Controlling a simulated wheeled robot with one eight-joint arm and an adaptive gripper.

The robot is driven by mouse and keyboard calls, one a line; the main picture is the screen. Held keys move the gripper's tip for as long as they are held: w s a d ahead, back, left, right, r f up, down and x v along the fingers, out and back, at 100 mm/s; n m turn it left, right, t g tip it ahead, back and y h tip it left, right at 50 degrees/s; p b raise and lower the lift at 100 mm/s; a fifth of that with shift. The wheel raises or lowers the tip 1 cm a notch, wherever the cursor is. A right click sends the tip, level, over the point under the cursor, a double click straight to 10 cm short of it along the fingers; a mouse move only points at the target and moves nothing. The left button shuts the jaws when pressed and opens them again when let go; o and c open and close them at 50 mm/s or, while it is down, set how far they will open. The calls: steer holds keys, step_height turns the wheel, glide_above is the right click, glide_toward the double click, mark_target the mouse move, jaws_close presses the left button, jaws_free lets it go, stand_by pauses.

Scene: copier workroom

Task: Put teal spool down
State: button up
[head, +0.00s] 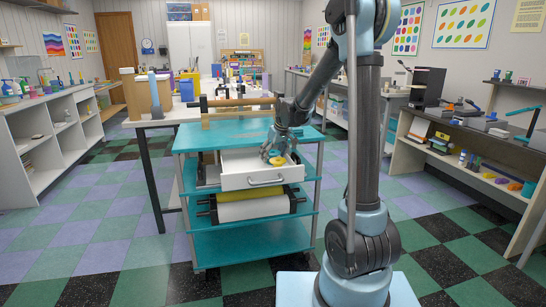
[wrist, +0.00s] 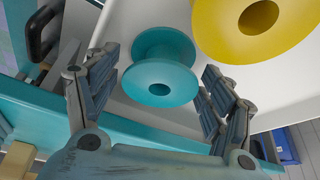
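The teal spool (wrist: 160,72) stands upright on the white drawer floor in the wrist view, between my gripper's fingers. A gap shows between it and the fingers on both sides. My gripper (wrist: 158,75) is open around it. In the head view my gripper (head: 279,146) reaches down into the open white drawer (head: 262,179) of the teal cart, and its fingers largely hide the teal spool. A yellow spool (wrist: 245,38) is close to the right of the teal one; it also shows in the drawer in the head view (head: 277,161).
The teal cart (head: 250,240) has a wooden bar and roller on top and a paper roll (head: 252,209) below the drawer. A cluttered table stands behind it. Shelves line both sides. The checkered floor left of the cart is clear.

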steer(key=v, duration=1.1)
steer(key=s+d+f+m+h, duration=0.1)
steer(key=s+d+m, duration=0.1)
steer(key=s+d, duration=0.55)
steer(key=s+d+f+m, duration=0.1)
steer(key=s+d, duration=0.4)
steer(key=s, duration=0.6)
steer(key=s+d+f+m+h, duration=0.1)
steer(key=s+d+f+m, duration=0.1)
steer(key=s+f, duration=0.3)
steer(key=s+d+f+m+g, duration=0.1)
steer(key=s+d+f, duration=0.4)
steer(key=s, duration=0.9)
steer(key=shift+s+d+f+m+h, duration=0.3)
steer(key=shift+f+m+h, duration=0.1)
steer(key=shift+f+m, duration=0.45)
steer(key=shift+w, duration=0.1)
steer(key=shift+w+f, duration=0.2)
steer(key=shift+w, duration=0.15)
